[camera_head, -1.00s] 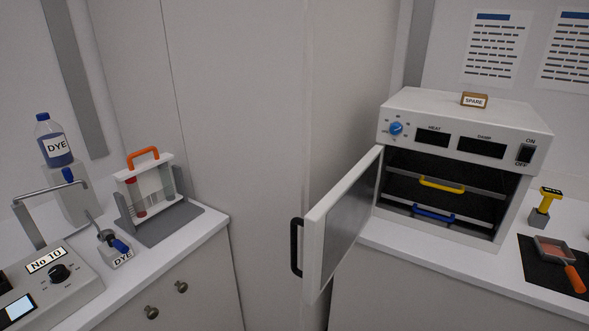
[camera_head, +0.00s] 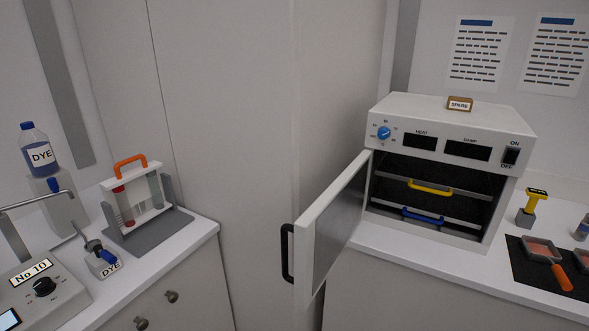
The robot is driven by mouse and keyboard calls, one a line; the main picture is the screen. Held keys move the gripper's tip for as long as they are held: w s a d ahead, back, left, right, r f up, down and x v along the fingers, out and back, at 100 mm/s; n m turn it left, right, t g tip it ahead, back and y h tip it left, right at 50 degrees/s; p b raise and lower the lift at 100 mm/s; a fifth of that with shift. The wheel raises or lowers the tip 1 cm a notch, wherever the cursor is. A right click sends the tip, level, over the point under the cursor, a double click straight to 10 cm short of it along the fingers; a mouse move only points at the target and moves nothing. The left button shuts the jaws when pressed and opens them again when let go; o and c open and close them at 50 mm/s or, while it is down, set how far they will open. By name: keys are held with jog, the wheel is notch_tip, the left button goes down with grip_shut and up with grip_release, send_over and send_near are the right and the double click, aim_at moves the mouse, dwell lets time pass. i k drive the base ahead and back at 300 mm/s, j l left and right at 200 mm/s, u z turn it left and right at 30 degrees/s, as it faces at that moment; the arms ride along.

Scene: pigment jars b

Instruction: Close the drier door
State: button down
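The drier (camera_head: 452,117) is a white box on the right counter, with a blue knob, two dark displays and an on/off switch on its upper front. Its door (camera_head: 335,222) stands wide open, swung out to the left over the counter's front edge. A black handle (camera_head: 287,253) is on the door's outer face. Inside the open drier are a rack with a yellow handle (camera_head: 428,186) and a lower one with a blue handle (camera_head: 423,215). My gripper is not in view.
A counter on the left holds a dye bottle (camera_head: 40,150), a tube rack with an orange handle (camera_head: 131,160) and a "No 10" device (camera_head: 45,287). Right of the drier are a yellow-topped stamp (camera_head: 530,207) and a tray with an orange handle (camera_head: 561,277) on a black mat.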

aim_at(322, 233)
jog(key=i+j+z, duration=0.3)
jog(key=i+j, duration=0.4)
jog(key=i+j+z, duration=0.25)
jog(key=i+j, duration=0.45)
jog(key=j, duration=0.2)
